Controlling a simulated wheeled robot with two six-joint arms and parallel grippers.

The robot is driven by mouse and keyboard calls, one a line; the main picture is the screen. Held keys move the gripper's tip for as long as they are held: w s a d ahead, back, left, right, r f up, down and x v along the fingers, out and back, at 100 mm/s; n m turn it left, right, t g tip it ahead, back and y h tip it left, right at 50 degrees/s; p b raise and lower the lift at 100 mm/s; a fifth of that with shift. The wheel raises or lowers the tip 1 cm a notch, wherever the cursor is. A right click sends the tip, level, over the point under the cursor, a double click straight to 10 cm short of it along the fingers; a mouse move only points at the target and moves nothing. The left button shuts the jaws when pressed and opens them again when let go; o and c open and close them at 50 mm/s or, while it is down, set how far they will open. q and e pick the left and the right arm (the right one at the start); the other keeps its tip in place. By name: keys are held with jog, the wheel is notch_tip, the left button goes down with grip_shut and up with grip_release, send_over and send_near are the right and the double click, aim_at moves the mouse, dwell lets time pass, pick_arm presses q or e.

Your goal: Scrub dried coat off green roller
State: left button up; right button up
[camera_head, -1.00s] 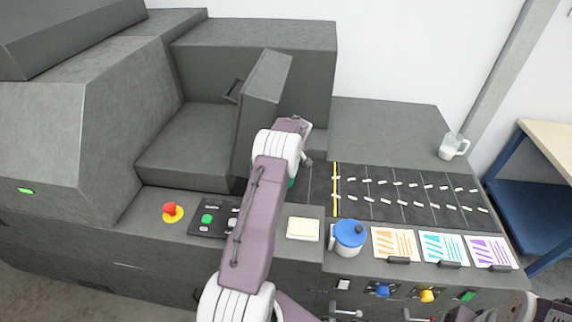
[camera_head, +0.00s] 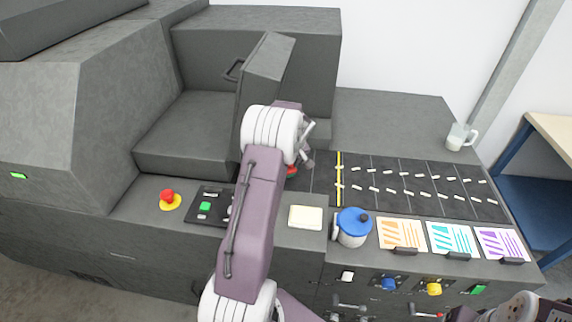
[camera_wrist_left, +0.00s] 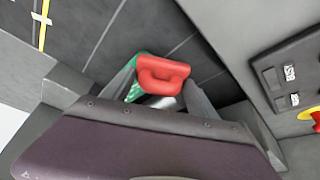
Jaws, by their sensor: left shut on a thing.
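My left gripper (camera_wrist_left: 163,95) is shut on a red piece (camera_wrist_left: 163,72) with a handle-like opening, which shows between its fingers in the left wrist view. A green part (camera_wrist_left: 137,90) with pale marks lies beside the red piece, next to the left finger. I cannot tell whether it is the green roller or joined to the red piece. In the head view a bit of red (camera_head: 292,171) shows below my left wrist, at the left end of the dark strip; my arm hides most of it. Of my right arm only a part shows at the bottom right edge.
An upright grey hatch with a handle (camera_head: 262,75) stands just behind my left wrist. A blue-lidded jar (camera_head: 353,229), a cream pad (camera_head: 306,217) and striped cards (camera_head: 401,234) lie along the front ledge. A red stop button (camera_head: 168,198) is at left. A glass mug (camera_head: 458,138) stands at right.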

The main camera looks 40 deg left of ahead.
pick_arm(q)
jog(key=shift+s+d+f+b, duration=0.1)
jog(key=shift+s+d+b, duration=0.2)
jog(key=shift+s+b, duration=0.35)
jog(key=shift+s+d+f+b, duration=0.1)
jog(key=shift+s+d+b, duration=0.15)
jog(key=shift+s+b, duration=0.3)
jog(key=shift+s+d+r, duration=0.3)
jog(key=shift+s, duration=0.15)
notch_tip(320, 180, up, 6)
jog(key=p, duration=0.3)
jog(key=shift+p, duration=0.4)
notch_tip(320, 180, up, 3)
jog(key=shift+p, duration=1)
